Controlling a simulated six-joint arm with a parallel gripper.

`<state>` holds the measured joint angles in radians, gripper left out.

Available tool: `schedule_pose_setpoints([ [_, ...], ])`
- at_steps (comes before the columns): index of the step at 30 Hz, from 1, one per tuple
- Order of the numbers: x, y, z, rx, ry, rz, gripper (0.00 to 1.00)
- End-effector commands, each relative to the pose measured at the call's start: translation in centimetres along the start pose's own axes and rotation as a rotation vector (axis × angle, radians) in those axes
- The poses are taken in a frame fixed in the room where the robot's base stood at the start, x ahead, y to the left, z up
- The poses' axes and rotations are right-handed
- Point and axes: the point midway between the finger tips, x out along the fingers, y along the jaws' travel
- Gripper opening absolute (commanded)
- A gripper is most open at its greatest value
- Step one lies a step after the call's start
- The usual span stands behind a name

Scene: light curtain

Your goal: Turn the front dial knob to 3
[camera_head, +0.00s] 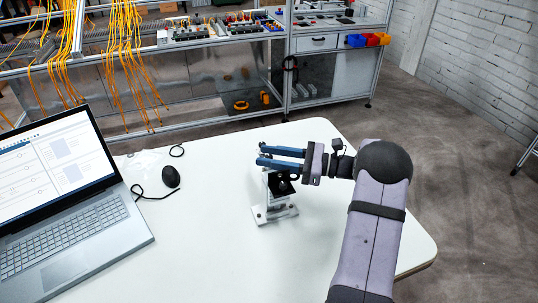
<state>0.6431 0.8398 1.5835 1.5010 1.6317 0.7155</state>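A small device on a silver metal stand (275,212) stands upright on the white table (215,250). It has a black part (284,186) on its upper right side. The front dial knob and its numbers are too small to make out. My gripper (260,155) reaches in from the right, with its two blue fingers pointing left. The fingers are apart, with a gap between them, and show just above the device in the picture. I cannot tell whether they touch it. The fingers and gripper body hide part of the device's top.
An open laptop (75,235) stands at the left, with a black mouse (171,177) and its cable to its right. The table around the stand is mostly clear. A metal-framed workbench (225,40) with orange cables (125,60) stands behind the table.

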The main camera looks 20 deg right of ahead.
Motion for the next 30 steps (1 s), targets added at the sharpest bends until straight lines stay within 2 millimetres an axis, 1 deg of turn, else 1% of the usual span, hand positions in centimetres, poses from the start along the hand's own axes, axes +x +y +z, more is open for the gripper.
schedule_pose_setpoints([
  [3, 0.33, 0.01, -0.03, 0.001, 0.000, 0.000, 0.34],
  [10, 0.35, 0.00, -0.04, 0.001, 0.000, -0.001, 0.34],
  [11, 0.35, 0.00, -0.04, 0.001, 0.000, -0.001, 0.27],
  [12, 0.34, 0.00, -0.04, 0.001, 0.000, -0.001, 0.17],
  [14, 0.34, 0.00, -0.04, 0.001, 0.000, 0.000, 0.03],
  [15, 0.34, 0.00, -0.03, 0.001, 0.000, 0.000, 0.00],
  [20, 0.35, 0.02, 0.05, 0.001, -0.001, -0.008, 0.00],
  [30, 0.36, 0.02, 0.18, 0.001, -0.002, -0.130, 0.00],
])
